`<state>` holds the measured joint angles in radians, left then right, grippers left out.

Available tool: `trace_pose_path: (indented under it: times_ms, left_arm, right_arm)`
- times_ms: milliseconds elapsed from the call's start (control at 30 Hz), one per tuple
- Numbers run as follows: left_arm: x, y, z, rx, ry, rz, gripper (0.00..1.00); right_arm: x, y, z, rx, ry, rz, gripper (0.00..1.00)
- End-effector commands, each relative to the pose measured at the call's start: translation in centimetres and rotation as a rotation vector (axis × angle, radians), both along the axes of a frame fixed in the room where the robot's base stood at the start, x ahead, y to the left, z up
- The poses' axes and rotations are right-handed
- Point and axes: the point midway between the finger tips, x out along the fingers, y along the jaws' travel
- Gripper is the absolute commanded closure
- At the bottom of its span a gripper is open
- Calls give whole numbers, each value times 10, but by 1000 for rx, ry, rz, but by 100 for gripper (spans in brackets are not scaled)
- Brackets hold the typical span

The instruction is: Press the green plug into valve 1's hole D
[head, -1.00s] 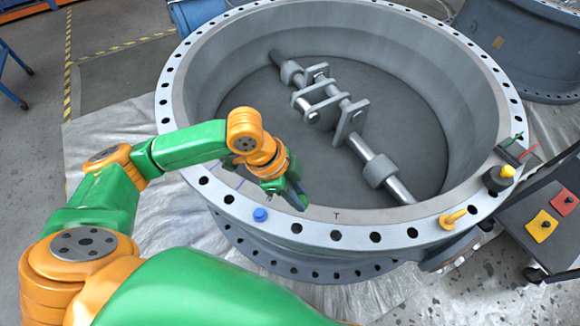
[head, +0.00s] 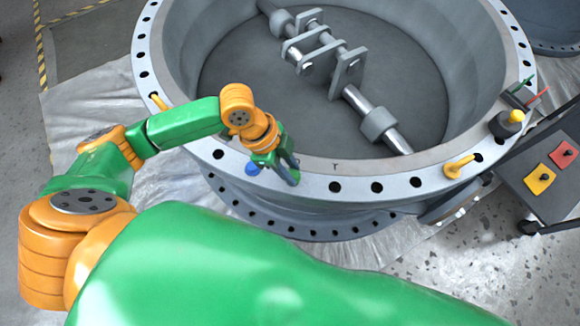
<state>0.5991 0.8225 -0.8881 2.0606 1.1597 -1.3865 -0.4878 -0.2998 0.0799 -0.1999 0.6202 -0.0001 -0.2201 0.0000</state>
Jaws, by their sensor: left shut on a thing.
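Valve 1 is taken as the large grey ring (head: 310,168) filling the upper middle of the head view. Its flat flange has a row of round holes, several of them dark and open, such as one hole (head: 334,187) right of my gripper. My left gripper (head: 290,172) is over the near flange, jaws pointing down and shut. The green plug is not clearly distinguishable between the jaws; fingers and wrist hide it. A blue plug (head: 251,169) sits in the flange just left of the jaws. I cannot read the hole letters. My right gripper is out of view.
Yellow plugs sit on the flange at left (head: 158,101) and right (head: 459,167). A black knob with a yellow top (head: 508,123) stands at the right rim. A dark cart (head: 540,180) carries red and yellow plates. A shaft with brackets (head: 345,75) crosses the bore.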

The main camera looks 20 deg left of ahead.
Motion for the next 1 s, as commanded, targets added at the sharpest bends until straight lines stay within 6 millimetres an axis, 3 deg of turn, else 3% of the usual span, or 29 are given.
trace_pose_path:
  times_ms: [1000]
  left_arm:
    - [0, 0, 0, 0, 0, 0, 100]
  right_arm:
    - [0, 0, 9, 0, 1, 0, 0]
